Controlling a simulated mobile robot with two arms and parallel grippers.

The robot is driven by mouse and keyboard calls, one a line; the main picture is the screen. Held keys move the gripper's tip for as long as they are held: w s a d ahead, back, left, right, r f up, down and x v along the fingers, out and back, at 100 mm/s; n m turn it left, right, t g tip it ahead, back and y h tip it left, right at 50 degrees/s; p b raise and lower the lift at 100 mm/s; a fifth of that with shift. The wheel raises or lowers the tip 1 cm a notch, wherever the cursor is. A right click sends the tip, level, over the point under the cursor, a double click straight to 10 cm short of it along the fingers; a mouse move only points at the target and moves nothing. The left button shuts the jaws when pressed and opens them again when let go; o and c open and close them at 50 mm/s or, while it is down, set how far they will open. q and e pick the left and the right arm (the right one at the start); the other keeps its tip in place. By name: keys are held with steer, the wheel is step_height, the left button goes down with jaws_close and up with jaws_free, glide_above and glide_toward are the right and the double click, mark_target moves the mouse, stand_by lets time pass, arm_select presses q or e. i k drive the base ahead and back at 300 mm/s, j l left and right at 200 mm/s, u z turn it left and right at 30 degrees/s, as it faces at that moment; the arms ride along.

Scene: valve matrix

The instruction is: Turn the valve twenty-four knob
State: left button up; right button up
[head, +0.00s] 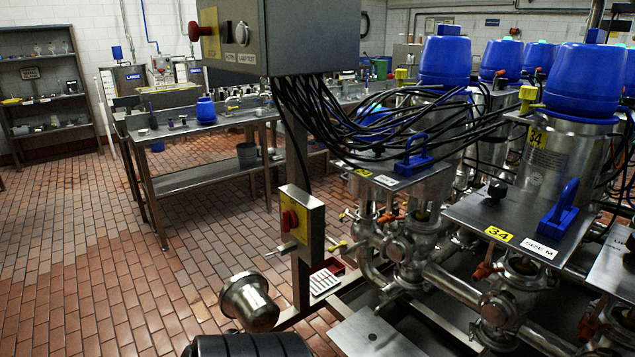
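No knob in the head view is legibly marked twenty-four. The nearest valve on the right has a metal plate (470,222) with a yellow label (498,234) reading 34, a black knob (497,188) and a blue handle (560,211). Behind it and to the left, a second valve plate (391,183) carries a blue handle (414,154) and a small yellow label (363,172) too small to read surely. Black cables hang over that plate and partly hide it. Neither of my grippers is in view.
A grey control box (290,35) with a red knob (198,31) stands on a post. A yellow switch box (301,222) is lower on it. Pipes (455,287) run under the valves. A steel table (205,178) is behind. The tiled floor (75,255) at left is clear.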

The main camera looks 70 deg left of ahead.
mark_target(378, 152)
steer(key=k+u, duration=0.1)
steer(key=u, duration=1.55)
